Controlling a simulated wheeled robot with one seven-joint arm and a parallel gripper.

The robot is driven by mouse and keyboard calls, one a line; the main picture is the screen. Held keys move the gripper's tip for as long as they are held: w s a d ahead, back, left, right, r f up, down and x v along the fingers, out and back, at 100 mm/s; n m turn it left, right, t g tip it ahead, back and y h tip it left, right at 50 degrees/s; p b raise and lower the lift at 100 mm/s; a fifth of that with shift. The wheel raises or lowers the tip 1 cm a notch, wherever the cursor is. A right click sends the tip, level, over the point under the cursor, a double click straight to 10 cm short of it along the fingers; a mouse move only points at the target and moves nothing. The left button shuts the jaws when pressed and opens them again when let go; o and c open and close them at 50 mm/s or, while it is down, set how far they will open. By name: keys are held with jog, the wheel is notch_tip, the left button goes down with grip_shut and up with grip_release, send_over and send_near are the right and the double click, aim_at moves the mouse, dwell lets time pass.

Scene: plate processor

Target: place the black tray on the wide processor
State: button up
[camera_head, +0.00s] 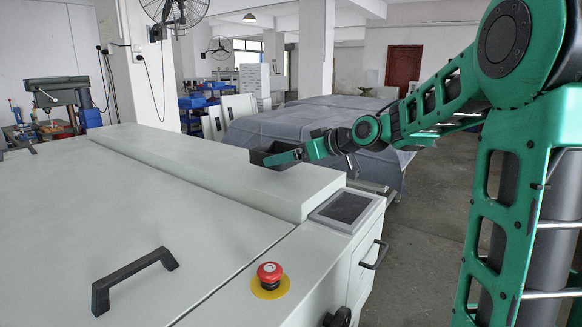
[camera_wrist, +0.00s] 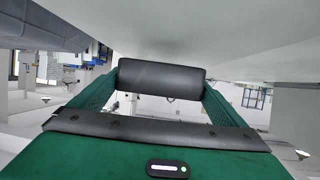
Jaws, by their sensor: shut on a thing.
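The black tray (camera_head: 264,157) is a small dark open box in the head view, at the far edge of the processor's raised cover. My green gripper (camera_head: 284,156) reaches in from the right and is shut on the tray's near right side. The wide processor (camera_head: 150,215) is the large white machine filling the left and front. I cannot tell whether the tray touches its top or hangs just above or beyond it. In the wrist view, a dark bar (camera_wrist: 160,79) spans between the green sides of my gripper; whether it is the tray's wall is unclear.
The processor top carries a black handle (camera_head: 135,279), a red emergency button (camera_head: 269,275) and a dark screen (camera_head: 346,207). Much of the white top is bare. Cloth-covered tables (camera_head: 320,125) stand behind the tray. A drill press (camera_head: 58,97) is at the far left.

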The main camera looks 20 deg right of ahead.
aim_at(294, 164)
jog(key=shift+f, duration=1.45)
jog(key=o, duration=0.8)
